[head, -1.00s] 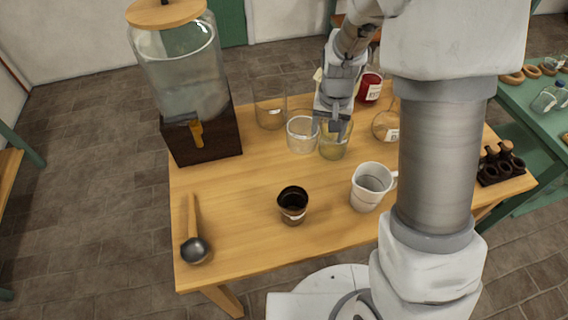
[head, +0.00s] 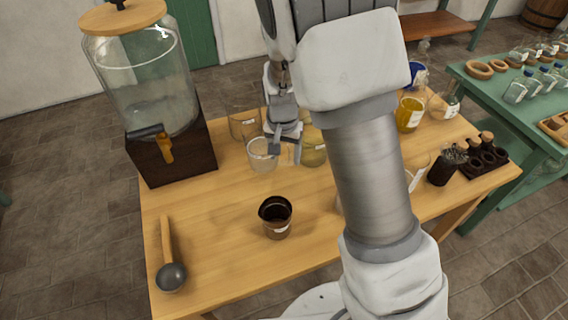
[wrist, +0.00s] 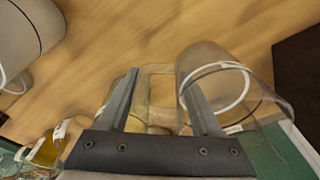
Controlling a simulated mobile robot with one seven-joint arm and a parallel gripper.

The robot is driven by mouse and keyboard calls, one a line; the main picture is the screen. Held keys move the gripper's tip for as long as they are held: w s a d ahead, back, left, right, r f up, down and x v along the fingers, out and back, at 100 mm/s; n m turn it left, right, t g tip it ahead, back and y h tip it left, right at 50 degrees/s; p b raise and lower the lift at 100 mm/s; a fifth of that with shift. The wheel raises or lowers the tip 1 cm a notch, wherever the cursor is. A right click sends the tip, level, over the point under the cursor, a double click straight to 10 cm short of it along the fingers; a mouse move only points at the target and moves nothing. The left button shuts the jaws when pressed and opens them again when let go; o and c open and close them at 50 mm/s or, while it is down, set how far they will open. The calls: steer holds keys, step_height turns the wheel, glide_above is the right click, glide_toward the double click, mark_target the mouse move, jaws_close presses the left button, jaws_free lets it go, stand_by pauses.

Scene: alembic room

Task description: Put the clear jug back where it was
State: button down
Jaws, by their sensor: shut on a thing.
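The clear jug (head: 263,156) is a see-through vessel with a handle, on or just above the middle of the wooden table; I cannot tell whether its base touches the wood. My gripper (head: 285,149) is at the jug's right side. In the wrist view the jug (wrist: 235,105) is at the right, and its clear handle (wrist: 158,72) lies between the fingers of my gripper (wrist: 165,95), which is shut on it. The jug's base is partly hidden.
A large glass dispenser (head: 150,75) on a dark block stands at the left. A clear vessel (head: 243,126) is behind the jug and a yellowish glass (head: 313,152) right of it. A brown cup (head: 276,218) and ladle (head: 171,276) are in front.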

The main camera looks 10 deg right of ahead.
mark_target(285, 164)
steer(key=shift+f, duration=1.65)
steer(key=shift+f+b, duration=0.1)
steer(key=shift+b, duration=0.2)
steer(key=shift+c, duration=0.3)
jaws_free()
steer(key=shift+f, duration=0.1)
